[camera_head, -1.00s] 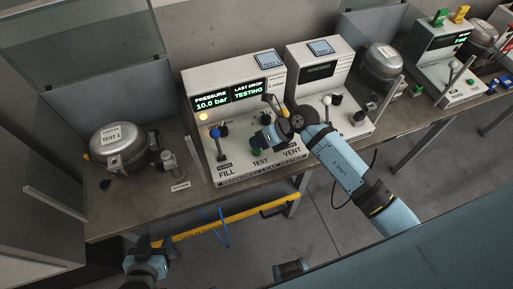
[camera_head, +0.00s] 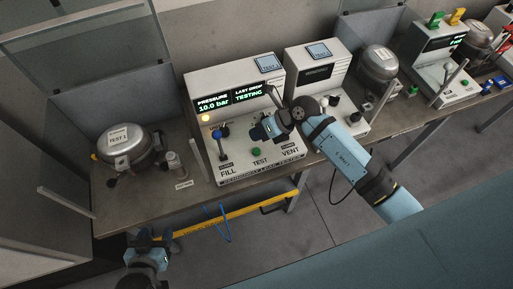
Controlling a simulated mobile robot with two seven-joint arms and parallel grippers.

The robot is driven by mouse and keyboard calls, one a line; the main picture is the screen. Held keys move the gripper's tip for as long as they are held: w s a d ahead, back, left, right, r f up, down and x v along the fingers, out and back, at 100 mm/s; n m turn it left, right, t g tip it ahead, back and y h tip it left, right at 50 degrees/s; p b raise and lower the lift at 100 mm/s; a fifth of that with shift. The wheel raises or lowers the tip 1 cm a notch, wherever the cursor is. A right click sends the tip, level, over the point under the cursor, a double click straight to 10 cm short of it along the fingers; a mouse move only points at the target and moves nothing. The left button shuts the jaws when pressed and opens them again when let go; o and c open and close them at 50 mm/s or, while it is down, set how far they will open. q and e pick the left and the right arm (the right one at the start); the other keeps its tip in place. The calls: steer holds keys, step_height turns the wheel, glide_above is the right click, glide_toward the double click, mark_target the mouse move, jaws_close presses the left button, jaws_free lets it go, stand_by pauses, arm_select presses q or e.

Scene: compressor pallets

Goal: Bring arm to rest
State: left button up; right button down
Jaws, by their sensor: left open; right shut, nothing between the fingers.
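My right gripper (camera_head: 264,130) is shut and empty. It hangs in front of the white leak tester (camera_head: 200,80), above the panel with the FILL, TEST and VENT labels, and hides part of it. The green TEST button (camera_head: 256,152) shows just below it, apart from the fingers as far as I can see. The tester's display (camera_head: 228,98) reads 10.0 bar and TESTING. My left gripper (camera_head: 150,236) is low at the front left, below the bench edge, open and touching nothing that I can see.
A compressor (camera_head: 128,150) marked TEST 1 stands on the bench (camera_head: 120,215) left of the tester. A second white unit (camera_head: 302,72) and another compressor (camera_head: 378,68) stand to the right. A yellow bar (camera_head: 235,215) runs below the bench edge. The floor (camera_head: 325,225) in front is clear.

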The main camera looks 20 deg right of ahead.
stand_by(0.7)
steer(key=s+a+r+m+t+y, duration=0.3)
steer(key=s+r+m+t+y, duration=0.25)
steer(key=m+t, duration=0.6)
steer(key=s+d+f+m+g+h, duration=0.2)
steer(key=s+d+f+m+h, duration=0.2)
steer(key=m, duration=0.9)
steer(key=s+d+f+m+g+h, duration=0.2)
steer(key=s+d+f+m+h, duration=0.2)
steer(key=m, duration=0.9)
steer(key=s+f+h, duration=0.3)
steer(key=s+f, duration=0.1)
steer(key=f, duration=0.1)
steer(key=shift+s, duration=0.2)
